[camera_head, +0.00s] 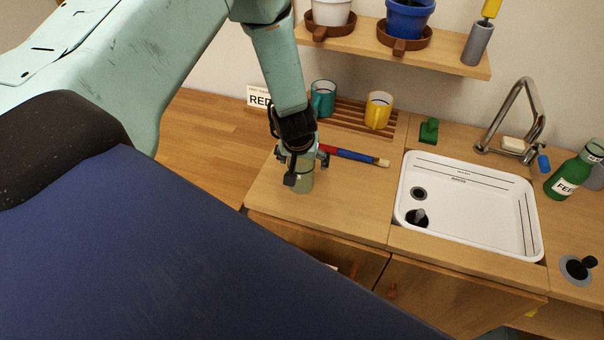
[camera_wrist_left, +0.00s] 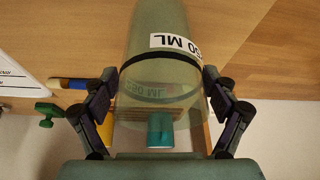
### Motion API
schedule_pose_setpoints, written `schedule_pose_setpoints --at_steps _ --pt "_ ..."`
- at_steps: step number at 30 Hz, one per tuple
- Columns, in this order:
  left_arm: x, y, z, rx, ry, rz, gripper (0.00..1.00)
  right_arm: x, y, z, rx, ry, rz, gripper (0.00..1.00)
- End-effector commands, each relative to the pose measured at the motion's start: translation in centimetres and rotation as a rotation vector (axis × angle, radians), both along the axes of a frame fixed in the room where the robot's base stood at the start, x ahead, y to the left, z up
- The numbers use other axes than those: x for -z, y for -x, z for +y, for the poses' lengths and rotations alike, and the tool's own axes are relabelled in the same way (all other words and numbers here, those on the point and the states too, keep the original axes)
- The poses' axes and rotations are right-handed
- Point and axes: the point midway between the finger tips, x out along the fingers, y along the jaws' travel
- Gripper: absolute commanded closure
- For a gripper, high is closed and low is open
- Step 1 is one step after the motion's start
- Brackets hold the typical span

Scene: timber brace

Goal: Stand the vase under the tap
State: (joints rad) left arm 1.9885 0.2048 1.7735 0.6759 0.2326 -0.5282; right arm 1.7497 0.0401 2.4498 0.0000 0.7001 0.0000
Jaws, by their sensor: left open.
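The vase (camera_head: 304,181) is a translucent green vessel standing on the wooden counter (camera_head: 270,195), left of the sink. In the left wrist view the vase (camera_wrist_left: 152,70) shows a dark band and a white label ending in "50 ML". My left gripper (camera_head: 306,166) is open, with its fingers on either side of the vase; I cannot tell whether they touch it. The fingers also show in the left wrist view (camera_wrist_left: 163,108). The gripper hides the vase's upper part in the head view. The curved metal tap (camera_head: 530,90) stands behind the white sink (camera_head: 470,215). My right gripper is not in view.
A teal mug (camera_head: 323,98) and a yellow mug (camera_head: 378,110) stand on a slatted rack behind the vase. A red and blue brush (camera_head: 345,154) lies beside it. A green bottle (camera_head: 570,174) stands right of the sink. A shelf (camera_head: 455,60) with pots hangs above.

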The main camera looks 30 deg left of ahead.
Motion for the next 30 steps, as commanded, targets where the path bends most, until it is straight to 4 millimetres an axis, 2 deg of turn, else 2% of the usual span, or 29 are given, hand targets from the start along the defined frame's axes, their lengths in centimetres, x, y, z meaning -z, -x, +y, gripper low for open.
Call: schedule_pose_setpoints --at_steps 7,30 --pt "0.02 -0.17 0.01 0.001 -0.001 -0.001 0.15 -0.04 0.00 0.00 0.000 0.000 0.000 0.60" --pt "0.01 -0.14 0.01 0.000 0.000 -0.001 0.80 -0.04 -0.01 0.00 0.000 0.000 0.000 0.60"
